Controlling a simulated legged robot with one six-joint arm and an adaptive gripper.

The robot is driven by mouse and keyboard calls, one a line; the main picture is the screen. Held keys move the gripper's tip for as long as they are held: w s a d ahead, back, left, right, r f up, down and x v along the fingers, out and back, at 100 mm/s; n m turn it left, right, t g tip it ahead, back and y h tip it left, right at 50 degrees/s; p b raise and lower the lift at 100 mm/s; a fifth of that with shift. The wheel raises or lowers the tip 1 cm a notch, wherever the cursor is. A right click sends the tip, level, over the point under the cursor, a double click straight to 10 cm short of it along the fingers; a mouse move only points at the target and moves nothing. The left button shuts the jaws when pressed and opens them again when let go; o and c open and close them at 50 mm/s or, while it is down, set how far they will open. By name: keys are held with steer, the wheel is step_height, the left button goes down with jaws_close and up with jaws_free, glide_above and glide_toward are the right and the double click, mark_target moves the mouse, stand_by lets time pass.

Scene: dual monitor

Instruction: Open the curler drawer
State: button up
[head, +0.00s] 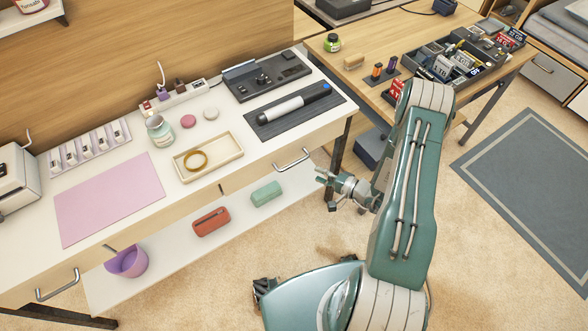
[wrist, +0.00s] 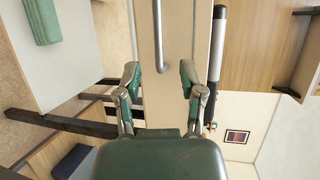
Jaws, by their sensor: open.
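The curler (head: 294,106), a white wand with a dark grip, lies on a dark mat at the right end of the white desk. Below it is the pale wood drawer front (head: 312,147) with a metal bar handle (head: 291,160). The drawer looks shut. My gripper (head: 325,188) is open and empty, out in front of the drawer and to the right of the handle. In the wrist view the handle (wrist: 159,38) runs upright between and beyond my spread fingertips (wrist: 159,75); no contact shows. The curler (wrist: 217,48) appears right of it there.
A lower shelf (head: 155,278) holds a green case (head: 266,193), a red case (head: 211,221) and a purple bucket (head: 128,262). A second handle (head: 58,285) is at the desk's left. A dark desk leg (head: 343,143) stands right of the drawer. Carpet is clear before the shelf.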

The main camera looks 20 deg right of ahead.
mark_target(294, 163)
steer(key=x, duration=1)
steer(key=shift+w+f, duration=0.3)
jaws_close()
